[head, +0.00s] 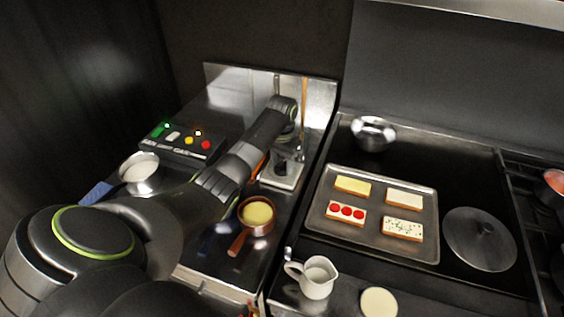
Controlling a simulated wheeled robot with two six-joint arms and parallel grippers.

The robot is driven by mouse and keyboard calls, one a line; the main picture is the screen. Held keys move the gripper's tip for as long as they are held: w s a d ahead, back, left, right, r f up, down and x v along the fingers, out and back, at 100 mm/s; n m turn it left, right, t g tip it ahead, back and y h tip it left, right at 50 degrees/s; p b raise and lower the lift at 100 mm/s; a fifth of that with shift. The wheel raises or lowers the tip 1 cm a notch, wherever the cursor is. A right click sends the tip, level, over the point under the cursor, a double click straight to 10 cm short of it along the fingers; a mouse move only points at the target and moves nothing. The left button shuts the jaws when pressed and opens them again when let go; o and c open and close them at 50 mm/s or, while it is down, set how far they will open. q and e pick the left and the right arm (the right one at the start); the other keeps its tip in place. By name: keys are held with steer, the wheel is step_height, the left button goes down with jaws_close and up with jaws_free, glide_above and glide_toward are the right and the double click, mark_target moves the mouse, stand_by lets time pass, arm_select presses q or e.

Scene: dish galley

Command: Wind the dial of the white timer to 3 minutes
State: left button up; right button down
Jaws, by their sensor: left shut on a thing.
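The white timer (290,184) is a pale, flat, square-edged block on the steel counter, near the back right of the left-hand worktop. My left arm reaches over from the left, and its wrist is above and behind the timer. My left gripper (281,165) points down at the top of the timer and is shut on its dial, as far as I can tell. The dial and its marks are mostly hidden by the gripper, so I cannot read the setting. My right gripper is not in view.
A control box with coloured buttons (182,142) and a white-filled pan (139,167) lie left. A copper pan (257,229) sits in front of the timer. Right are a tray of toasts (428,252), a steel bowl (373,133), a lid (480,239) and a jug (318,281).

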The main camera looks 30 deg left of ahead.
arm_select(q)
steer(key=shift+m+p, duration=0.45)
steer(key=shift+m, duration=0.15)
stand_by(0.3)
steer(key=shift+m+p, duration=0.4)
steer(key=shift+m, duration=0.2)
steer(key=shift+r+m+p, duration=0.1)
steer(key=shift+m+p, duration=0.65)
steer(key=shift+m, duration=0.65)
stand_by(2.5)
steer(key=o, duration=1)
step_height(320, 180, up, 12)
steer(key=b, duration=0.3)
step_height(320, 180, up, 5)
steer(key=p, duration=0.7)
glide_above(282, 162)
steer(key=shift+d+r, duration=0.1)
steer(key=shift+r, duration=0.05)
